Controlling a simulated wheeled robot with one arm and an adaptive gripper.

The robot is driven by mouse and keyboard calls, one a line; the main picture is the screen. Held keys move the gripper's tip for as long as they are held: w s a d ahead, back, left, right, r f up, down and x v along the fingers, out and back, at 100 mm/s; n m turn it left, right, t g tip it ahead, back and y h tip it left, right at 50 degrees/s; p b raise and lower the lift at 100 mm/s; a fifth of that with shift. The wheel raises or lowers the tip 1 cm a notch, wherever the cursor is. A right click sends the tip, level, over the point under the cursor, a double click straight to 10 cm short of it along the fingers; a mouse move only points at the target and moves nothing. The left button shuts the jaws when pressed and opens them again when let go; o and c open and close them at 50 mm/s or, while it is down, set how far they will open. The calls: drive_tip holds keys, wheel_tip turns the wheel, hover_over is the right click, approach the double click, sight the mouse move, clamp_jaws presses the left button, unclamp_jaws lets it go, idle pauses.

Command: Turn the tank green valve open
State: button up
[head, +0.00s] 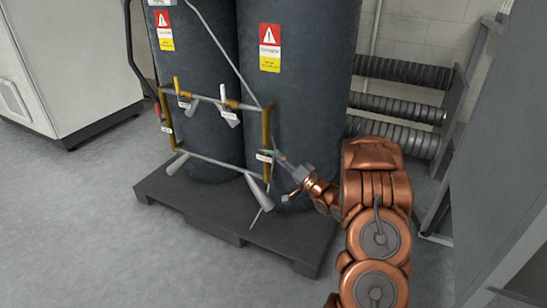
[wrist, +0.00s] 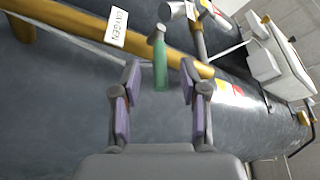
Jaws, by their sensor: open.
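The green valve handle (wrist: 160,65) shows in the wrist view, attached near a yellow pipe (wrist: 75,18) with an OXYGEN label (wrist: 117,28). My gripper (wrist: 159,80) is open, its two purple-padded fingers on either side of the handle's lower end. The handle lies in the gap with space visible on both sides, and I see no contact. In the head view, my gripper (head: 287,163) is at the right-hand yellow pipe (head: 266,130) in front of the dark tanks (head: 285,70). The handle is too small there to make out clearly.
Other grey-white valve handles (head: 229,113) sit on the pipe frame. The tanks stand on a dark pallet (head: 215,222). A ribbed rack (head: 400,105) is behind at right, and a white cabinet (head: 65,60) stands at left. The floor at front left is clear.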

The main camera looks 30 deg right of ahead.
drive_tip(key=shift+b+x, duration=0.5)
drive_tip(key=shift+x, duration=1.35)
clamp_jaws()
